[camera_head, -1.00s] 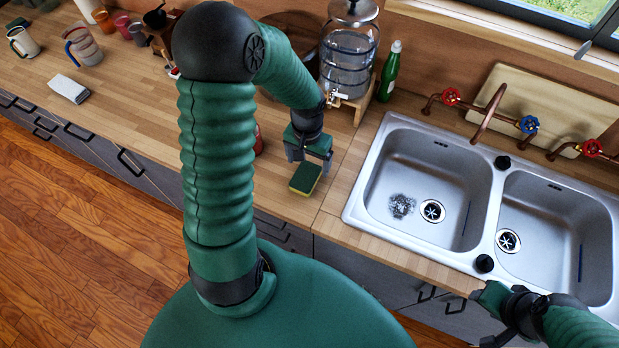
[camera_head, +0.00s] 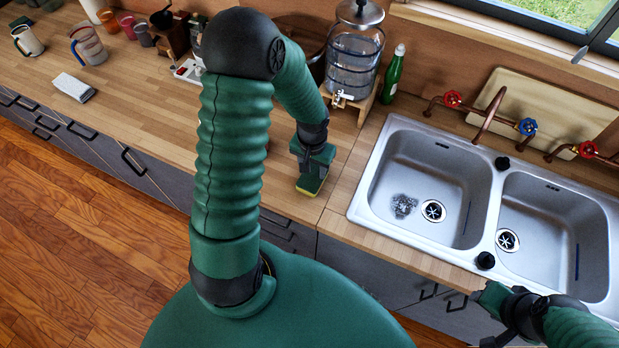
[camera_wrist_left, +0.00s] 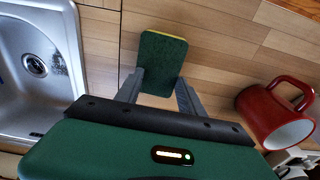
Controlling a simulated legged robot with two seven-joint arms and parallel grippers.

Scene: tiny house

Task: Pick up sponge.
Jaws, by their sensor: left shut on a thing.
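The green and yellow sponge (camera_wrist_left: 161,62) lies on the wooden counter between the two grey fingers of my left gripper (camera_wrist_left: 158,88) in the left wrist view. My left gripper is shut on it. In the head view my left gripper (camera_head: 311,178) is over the sponge (camera_head: 309,188), and only its lower part with the yellow edge shows. The sponge seems to be at counter height; I cannot tell whether it touches the counter. My right gripper (camera_head: 490,318) shows at the lower right, in front of the sink, and its fingers are not clear.
A red mug (camera_wrist_left: 275,114) stands close to the gripper in the left wrist view. The double sink (camera_head: 428,178) is to the right. A water dispenser (camera_head: 353,60) and a green bottle (camera_head: 393,74) stand behind.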

